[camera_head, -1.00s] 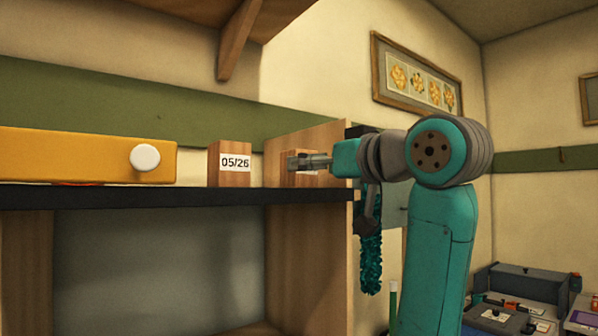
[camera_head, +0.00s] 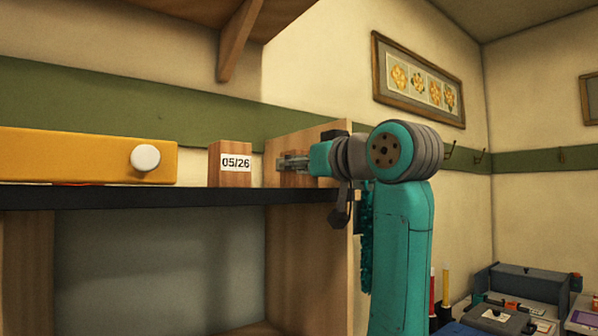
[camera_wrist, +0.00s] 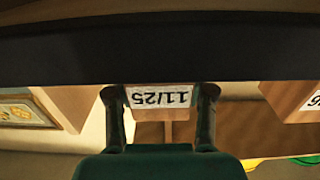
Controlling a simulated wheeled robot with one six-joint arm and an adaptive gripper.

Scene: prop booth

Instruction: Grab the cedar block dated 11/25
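The cedar block dated 11/25 (camera_wrist: 160,97) stands on the dark shelf (camera_head: 120,197). Its white label appears upside down in the wrist view, between the two fingers of my gripper (camera_wrist: 160,91). The fingers are spread, one on each side of the block; whether they touch it is not clear. In the head view my gripper (camera_head: 281,163) reaches in from the right at block height and hides most of this block. Another wooden block, dated 05/26 (camera_head: 235,163), stands on the shelf to its left.
A yellow box with a white knob (camera_head: 85,156) lies on the shelf at the left. A wooden panel (camera_head: 325,140) rises close behind my gripper. A wooden bracket (camera_head: 238,40) hangs above. Boxes (camera_head: 530,285) sit at the lower right.

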